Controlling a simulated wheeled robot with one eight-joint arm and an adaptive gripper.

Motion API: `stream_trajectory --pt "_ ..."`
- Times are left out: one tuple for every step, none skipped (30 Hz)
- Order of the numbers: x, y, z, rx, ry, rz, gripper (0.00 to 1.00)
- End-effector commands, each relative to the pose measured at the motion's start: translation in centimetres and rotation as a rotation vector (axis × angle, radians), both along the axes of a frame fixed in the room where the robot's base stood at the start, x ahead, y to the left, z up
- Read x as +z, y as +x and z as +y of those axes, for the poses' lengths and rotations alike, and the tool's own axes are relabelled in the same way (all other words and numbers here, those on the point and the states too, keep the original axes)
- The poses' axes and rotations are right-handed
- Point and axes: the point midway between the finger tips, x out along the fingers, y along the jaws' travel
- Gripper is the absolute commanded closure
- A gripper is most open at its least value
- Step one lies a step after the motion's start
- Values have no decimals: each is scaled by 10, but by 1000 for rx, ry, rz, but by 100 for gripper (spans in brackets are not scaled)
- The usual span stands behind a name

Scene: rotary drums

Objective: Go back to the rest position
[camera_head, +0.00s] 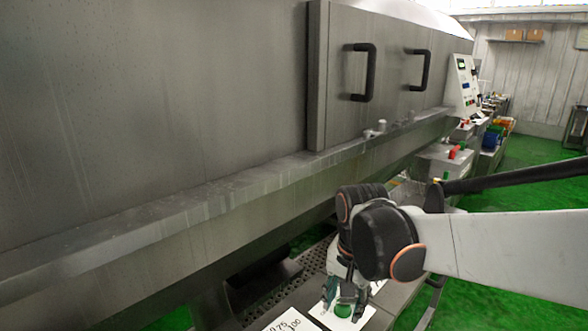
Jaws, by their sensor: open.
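My white arm with black joints reaches in from the right edge in the head view. My gripper (344,295) points down in front of the large grey metal drum machine (150,120), low in the picture. It is small and partly hidden by my own wrist. Its fingers are apart, with a small green round thing (343,310) showing between or just below them. I cannot tell whether they touch it. A white card or plate (325,316) lies under the green thing.
A metal ledge (200,205) runs along the machine, below a door with two black handles (362,72). A perforated tray (315,262) and a white numbered card (290,322) lie near my gripper. A control panel (465,85) stands farther back.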

Motion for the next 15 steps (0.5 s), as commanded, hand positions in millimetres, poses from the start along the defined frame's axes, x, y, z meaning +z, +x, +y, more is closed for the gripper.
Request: stream_trajectory --pt "6 -9 -8 23 0 -27 58" --pt "10 -13 -11 40 0 -42 58" --pt "14 -19 -15 63 -2 -65 58" --pt "17 -23 -19 79 -2 -81 58" --pt "20 -27 -22 95 -5 -97 58" --pt "23 -33 -27 117 -8 -119 58" --pt "25 -37 -30 134 -11 -135 58" --pt "28 -41 -33 150 -15 -152 58" --pt "30 -47 -37 172 -20 -173 58" --pt "32 -51 -40 187 -24 -190 58" --pt "33 -55 -43 203 -29 -206 58" --pt "35 -61 -47 225 -36 -228 58" --pt "36 -65 -50 241 -43 -244 58" --pt "38 -69 -53 256 -49 -261 58" --pt "39 -75 -56 277 -58 -282 58"
